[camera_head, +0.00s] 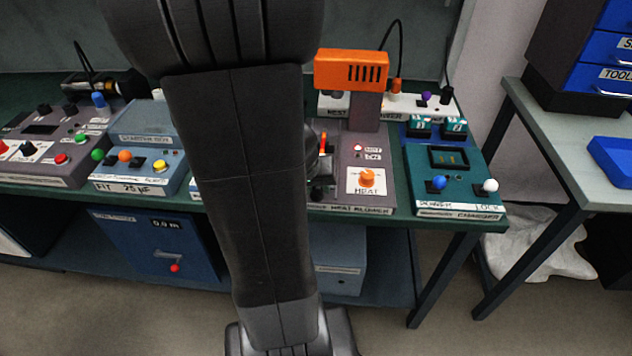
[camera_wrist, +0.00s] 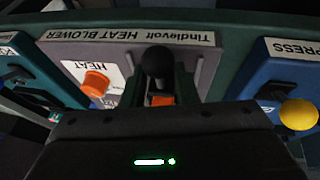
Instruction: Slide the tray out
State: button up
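The heat blower (camera_head: 378,180) is a grey-mauve bench unit with an orange head above it and an orange HEAT knob. It also shows upside down in the wrist view (camera_wrist: 204,58). A round black knob (camera_wrist: 158,62) shows there near its front edge, beside the HEAT knob, with a small orange part (camera_wrist: 161,100) below it. The tray itself is not clearly made out; my arm covers the blower's left side in the head view. My gripper (camera_wrist: 160,135) fills the bottom of the wrist view, close to the black knob.
A blue press with a yellow knob (camera_wrist: 298,114) stands beside the blower. A teal unit (camera_head: 455,178) with blue and white knobs stands to its right. A blue box (camera_head: 155,245) is on the lower shelf. A side table (camera_head: 560,125) stands at right.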

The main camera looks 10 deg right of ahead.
jog(key=shift+o, duration=1.2)
jog(key=shift+r, duration=0.1)
jog(key=shift+r, duration=0.2)
jog(key=p+v, duration=0.3)
jog(key=v, duration=1)
jog(key=shift+r+p, duration=0.2)
jog(key=shift+p, duration=0.2)
jog(key=shift+a, duration=0.1)
jog(key=b+x, duration=0.3)
jog(key=x, duration=1)
jog(key=shift+w+f+b, duration=0.1)
jog(key=shift+f+b, duration=0.3)
jog(key=shift+r, duration=0.1)
